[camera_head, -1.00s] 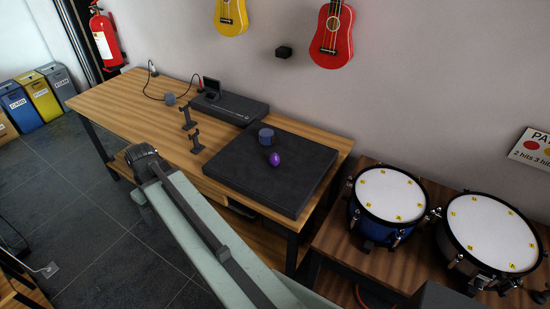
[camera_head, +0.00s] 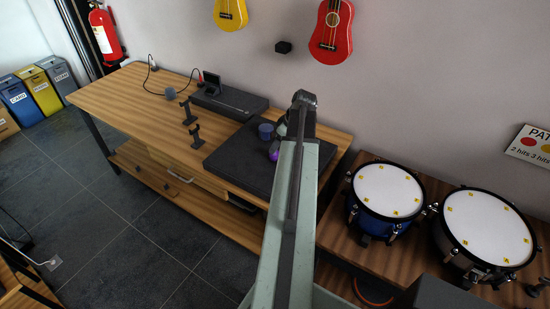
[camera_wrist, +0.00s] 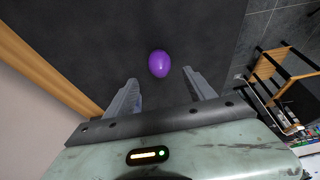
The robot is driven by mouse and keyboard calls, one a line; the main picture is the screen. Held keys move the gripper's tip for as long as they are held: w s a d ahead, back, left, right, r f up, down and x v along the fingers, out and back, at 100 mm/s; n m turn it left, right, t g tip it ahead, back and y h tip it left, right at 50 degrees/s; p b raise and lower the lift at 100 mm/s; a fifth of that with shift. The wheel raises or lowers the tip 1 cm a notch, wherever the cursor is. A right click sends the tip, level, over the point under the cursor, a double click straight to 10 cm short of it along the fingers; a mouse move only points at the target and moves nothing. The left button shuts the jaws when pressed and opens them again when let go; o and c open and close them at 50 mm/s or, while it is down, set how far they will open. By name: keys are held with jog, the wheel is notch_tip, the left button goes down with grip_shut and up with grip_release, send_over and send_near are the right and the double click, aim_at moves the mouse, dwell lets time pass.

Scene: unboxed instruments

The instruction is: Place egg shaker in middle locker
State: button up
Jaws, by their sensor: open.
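The purple egg shaker (camera_head: 274,154) lies on the black mat (camera_head: 228,158) on the wooden table, partly hidden by my arm in the head view. In the wrist view the egg shaker (camera_wrist: 159,64) sits ahead of my gripper (camera_wrist: 160,88), roughly centred between the two fingers and beyond their tips. The fingers are apart with nothing between them. In the head view my arm reaches over the right part of the mat and hides the fingers. No locker can be made out for certain.
Two dark stands (camera_head: 196,137) and a black device (camera_head: 230,102) are further left on the wooden table (camera_head: 125,100). Drums (camera_head: 387,190) stand to the right.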

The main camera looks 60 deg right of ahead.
jog(key=b+x, duration=0.1)
jog(key=x, duration=0.1)
jog(key=b+x, duration=0.4)
jog(key=shift+s+f, duration=0.15)
jog(key=shift+s, duration=0.15)
jog(key=shift+r, duration=0.2)
jog(key=shift+c, duration=0.3)
grip_shut()
